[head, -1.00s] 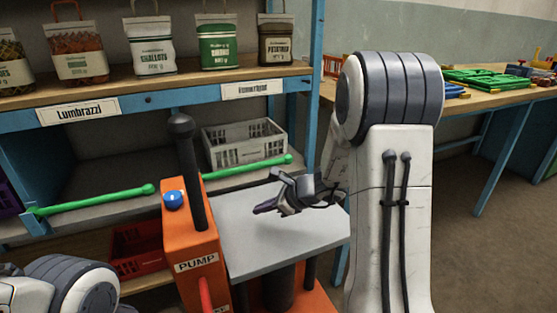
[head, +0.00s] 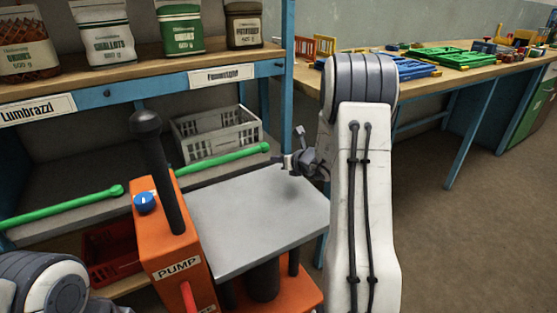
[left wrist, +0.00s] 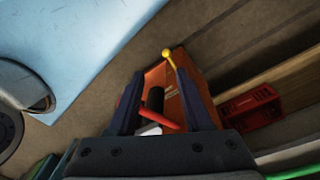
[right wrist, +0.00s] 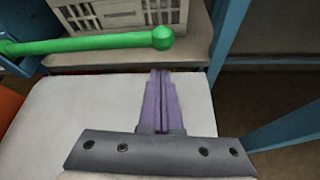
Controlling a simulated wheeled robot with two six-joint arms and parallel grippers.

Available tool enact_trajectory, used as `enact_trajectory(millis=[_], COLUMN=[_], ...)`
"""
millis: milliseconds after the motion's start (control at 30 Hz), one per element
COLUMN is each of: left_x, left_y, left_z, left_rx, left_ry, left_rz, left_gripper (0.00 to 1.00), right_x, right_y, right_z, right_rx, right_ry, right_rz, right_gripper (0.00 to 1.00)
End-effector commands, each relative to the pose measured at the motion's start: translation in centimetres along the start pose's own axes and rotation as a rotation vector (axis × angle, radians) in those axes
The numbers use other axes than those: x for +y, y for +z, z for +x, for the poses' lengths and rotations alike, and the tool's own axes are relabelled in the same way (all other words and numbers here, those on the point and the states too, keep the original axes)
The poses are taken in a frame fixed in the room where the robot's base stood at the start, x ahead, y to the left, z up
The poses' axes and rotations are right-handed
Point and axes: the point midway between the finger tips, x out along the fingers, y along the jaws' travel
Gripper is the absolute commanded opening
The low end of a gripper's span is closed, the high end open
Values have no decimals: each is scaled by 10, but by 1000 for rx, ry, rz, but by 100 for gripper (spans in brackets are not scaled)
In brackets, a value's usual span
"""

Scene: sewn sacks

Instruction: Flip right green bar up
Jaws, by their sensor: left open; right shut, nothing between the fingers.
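The right green bar (head: 225,157) runs along the front of the middle shelf and ends in a round knob. The bar and knob also show in the right wrist view (right wrist: 100,42). My right gripper (head: 288,163) is just right of the knob, above the far edge of the grey platform. In the right wrist view its purple fingers (right wrist: 160,74) are shut and empty, appearing just below the knob; I see no clear contact. My left gripper (left wrist: 160,68) is open and empty in the left wrist view, pointing toward the orange pump. Its fingers are outside the head view.
The orange pump (head: 165,225) with its black handle and grey lift platform (head: 260,215) stands before the shelf. A grey crate (head: 215,135) sits behind the bar. A blue post (head: 285,85) rises near my right gripper. Another green bar (head: 60,207) is at left.

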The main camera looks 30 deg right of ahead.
Motion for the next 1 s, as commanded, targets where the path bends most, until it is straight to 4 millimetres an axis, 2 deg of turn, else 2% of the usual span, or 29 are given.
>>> enact_trajectory(millis=[33,200,400,567,1000], left_x=[0,-1,-1,-1,-1], left_y=[0,0,0,0,0], left_z=[4,8,11,11,9], left_rx=[0,0,0,0,0], left_ry=[0,0,0,0,0], left_rz=[0,0,0,0,0], left_gripper=[50,50,50,50,50], right_x=[0,-1,-2,-2,-8], right_y=[-2,-2,-1,0,6], right_z=[12,43,66,72,72], right_rx=[1,0,-1,-1,-2], right_ry=[3,1,-1,-3,-12], right_rz=[0,-1,0,0,-7], right_gripper=[0,0,0,0,0])
